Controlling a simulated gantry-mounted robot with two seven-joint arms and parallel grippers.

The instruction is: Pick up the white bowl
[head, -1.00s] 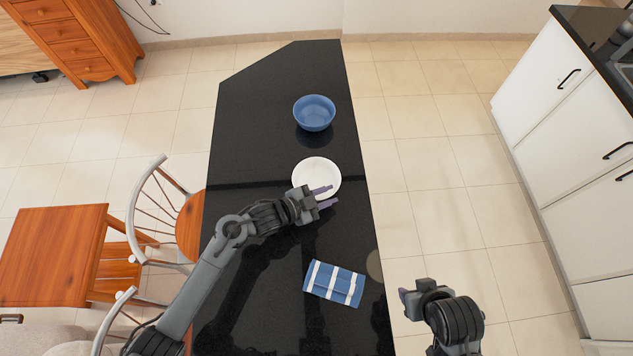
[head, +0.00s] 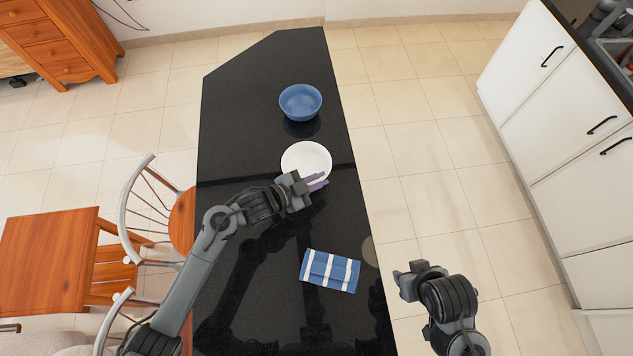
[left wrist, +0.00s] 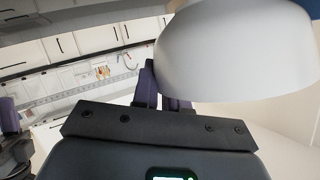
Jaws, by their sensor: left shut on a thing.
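The white bowl (head: 306,157) is on the black table, nearer to me than the blue bowl. My left gripper (head: 317,182) is shut on the near edge of the white bowl, its purple fingers close together there. In the left wrist view the white bowl (left wrist: 235,50) fills the upper right, with its outer wall beside the fingers (left wrist: 165,92). The wall hides part of the fingers. I cannot tell whether the bowl is lifted off the table. My right gripper (head: 402,282) is over the floor to the right of the table, away from the bowl; its finger gap is unclear.
A blue bowl (head: 300,102) stands farther back on the black table (head: 245,110). A blue and white striped cloth (head: 330,270) lies nearer to me. A chair (head: 180,222) is close to the left edge. White cabinets (head: 560,120) stand to the right across open floor.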

